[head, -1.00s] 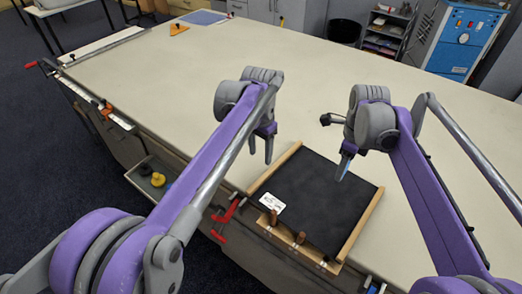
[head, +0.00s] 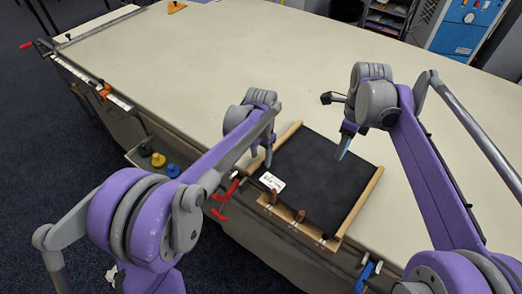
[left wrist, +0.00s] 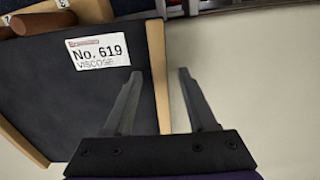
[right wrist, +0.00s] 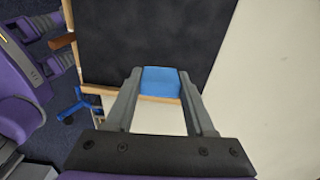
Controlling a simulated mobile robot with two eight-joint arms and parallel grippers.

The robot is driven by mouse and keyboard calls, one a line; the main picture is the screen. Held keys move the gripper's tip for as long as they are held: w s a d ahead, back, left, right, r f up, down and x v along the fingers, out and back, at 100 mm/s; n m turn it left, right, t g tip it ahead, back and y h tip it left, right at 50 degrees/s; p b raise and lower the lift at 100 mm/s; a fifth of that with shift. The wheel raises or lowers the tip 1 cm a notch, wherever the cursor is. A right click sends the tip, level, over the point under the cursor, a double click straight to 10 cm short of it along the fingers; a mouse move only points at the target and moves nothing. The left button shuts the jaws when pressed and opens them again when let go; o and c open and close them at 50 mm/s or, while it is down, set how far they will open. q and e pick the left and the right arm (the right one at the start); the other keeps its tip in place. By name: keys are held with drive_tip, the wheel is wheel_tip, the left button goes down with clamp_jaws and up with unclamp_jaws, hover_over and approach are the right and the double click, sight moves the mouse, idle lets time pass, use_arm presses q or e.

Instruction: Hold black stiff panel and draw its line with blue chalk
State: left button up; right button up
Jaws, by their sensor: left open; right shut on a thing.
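The black panel (head: 318,178) lies flat on the table in a wooden frame, with a white label (head: 272,181) at its near left corner. The label reads "No. 619 VISCOSE" in the left wrist view (left wrist: 98,52). My left gripper (head: 262,158) is open at the panel's left edge. In the left wrist view its fingers (left wrist: 159,75) appear on either side of the wooden side rail (left wrist: 158,85); their height is unclear. My right gripper (head: 346,138) is shut on the blue chalk (right wrist: 160,82), over the panel's far right part. I cannot tell whether the chalk touches the panel.
A red clamp (head: 222,200) and a blue clamp (head: 367,272) sit at the table's front edge. The cloth table (head: 220,70) is clear behind the panel. A tray with knobs (head: 158,160) hangs at the left.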

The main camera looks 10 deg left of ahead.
use_arm(q)
drive_tip(key=shift+c, duration=0.3)
clamp_jaws()
idle(2.2)
